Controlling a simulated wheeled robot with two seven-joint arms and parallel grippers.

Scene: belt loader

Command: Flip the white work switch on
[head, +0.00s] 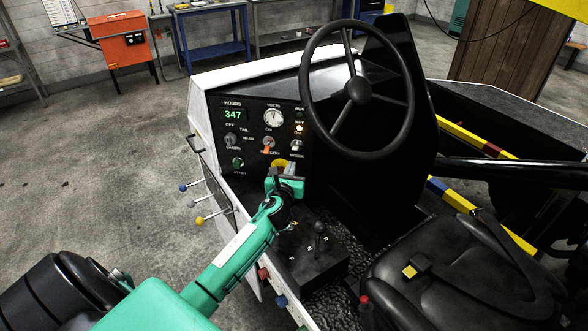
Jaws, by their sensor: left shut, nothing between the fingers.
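The dashboard panel (250,158) of the belt loader stands left of the steering wheel. A small white toggle switch (296,145) sits on the panel's right side, with a small label under it. I take it for the work switch; its lever is too small to tell whether it is up or down. My left gripper (287,175) is shut and empty, just below this switch in the picture and in front of the lower panel. It appears apart from the switch. It partly hides a yellow curved part on the panel. My right gripper is not in view.
The black steering wheel (357,90) stands close on the right. An orange-red toggle (268,148) and dark knobs sit left of the white switch. Below are a floor lever (319,230) and the seat (465,275).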

